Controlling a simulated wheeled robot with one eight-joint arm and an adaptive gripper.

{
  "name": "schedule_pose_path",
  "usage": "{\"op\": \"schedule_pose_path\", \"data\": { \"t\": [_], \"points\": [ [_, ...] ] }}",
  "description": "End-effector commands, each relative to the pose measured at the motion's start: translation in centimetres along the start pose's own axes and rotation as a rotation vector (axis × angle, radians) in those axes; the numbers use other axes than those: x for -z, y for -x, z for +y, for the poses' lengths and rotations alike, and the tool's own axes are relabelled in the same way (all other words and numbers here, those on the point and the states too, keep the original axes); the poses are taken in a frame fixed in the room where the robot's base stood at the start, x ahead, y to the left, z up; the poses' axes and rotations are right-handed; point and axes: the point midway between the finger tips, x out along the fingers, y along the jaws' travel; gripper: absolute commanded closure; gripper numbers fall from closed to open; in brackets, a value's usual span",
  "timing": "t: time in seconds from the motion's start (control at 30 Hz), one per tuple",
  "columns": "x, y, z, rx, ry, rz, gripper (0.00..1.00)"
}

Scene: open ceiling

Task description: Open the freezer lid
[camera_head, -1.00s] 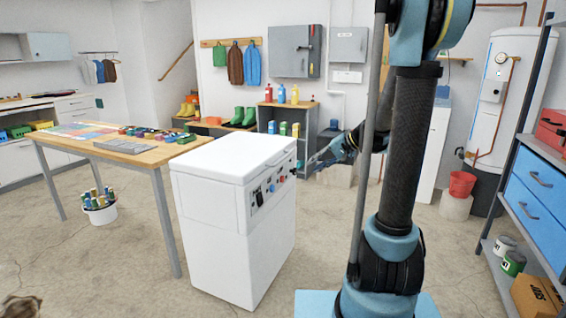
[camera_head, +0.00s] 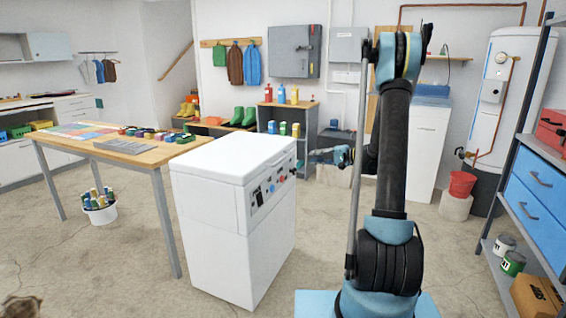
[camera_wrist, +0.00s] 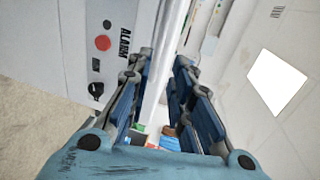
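The white freezer (camera_head: 225,235) stands left of my arm in the head view, with its lid (camera_head: 235,157) shut flat on top. My gripper (camera_head: 313,157) is just right of the freezer's control-panel side, small and partly blurred there. In the wrist view the freezer's panel (camera_wrist: 95,65) is at the left, with a red button, a black knob and the word ALARM. My gripper (camera_wrist: 166,65) is open, its two blue fingers apart. A white lid edge (camera_wrist: 163,60) runs up between the fingers in that view. I cannot tell whether they touch it.
A wooden workbench (camera_head: 130,150) with small items stands left of the freezer, and a bucket (camera_head: 100,210) is below it. A low shelf (camera_head: 300,115) with bottles is behind. A shelving rack (camera_head: 535,195) is at the right. Floor in front is clear.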

Motion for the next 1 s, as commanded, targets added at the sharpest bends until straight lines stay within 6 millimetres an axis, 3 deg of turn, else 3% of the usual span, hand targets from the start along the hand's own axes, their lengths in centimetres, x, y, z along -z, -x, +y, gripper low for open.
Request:
{"op": "schedule_pose_path", "data": {
  "t": [0.8, 1.0],
  "points": [
    [-0.1, -13.4, 0.0, -0.002, 0.0, -0.003, 0.8],
    [-0.1, -15.9, 0.0, -0.002, 0.001, -0.001, 0.8]
  ]
}}
